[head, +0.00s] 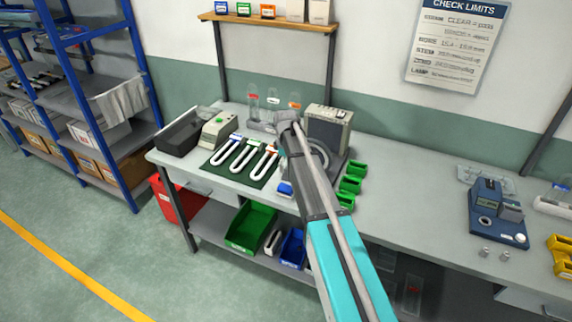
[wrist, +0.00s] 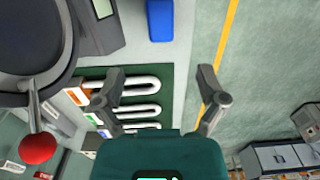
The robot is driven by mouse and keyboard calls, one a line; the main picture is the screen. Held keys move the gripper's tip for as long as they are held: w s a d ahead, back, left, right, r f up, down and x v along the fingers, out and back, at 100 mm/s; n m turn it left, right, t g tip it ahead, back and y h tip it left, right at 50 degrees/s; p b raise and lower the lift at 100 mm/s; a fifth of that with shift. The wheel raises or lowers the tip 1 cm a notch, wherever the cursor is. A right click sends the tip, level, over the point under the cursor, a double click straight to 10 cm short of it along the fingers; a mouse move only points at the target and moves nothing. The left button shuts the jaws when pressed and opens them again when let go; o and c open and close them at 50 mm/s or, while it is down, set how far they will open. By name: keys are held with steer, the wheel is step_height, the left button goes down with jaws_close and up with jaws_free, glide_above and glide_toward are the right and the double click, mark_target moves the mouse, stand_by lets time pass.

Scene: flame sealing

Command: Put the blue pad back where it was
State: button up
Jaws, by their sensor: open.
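The blue pad (head: 285,189) lies flat on the bench near its front edge, partly beside my arm in the head view. It shows as a blue block at the top of the wrist view (wrist: 160,20), clear of my fingers. In the head view my arm hides the fingers.
A grey machine (head: 328,128) stands behind my arm, with green bins (head: 352,185) to its right. A round dark part (wrist: 30,45) and a red knob (wrist: 37,148) fill the wrist view's left. The bench right of the green bins is clear up to a blue device (head: 490,215).

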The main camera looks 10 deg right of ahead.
stand_by(0.6)
steer(key=s+m, duration=1)
steer(key=s, duration=1.9)
steer(key=shift+m, duration=0.4)
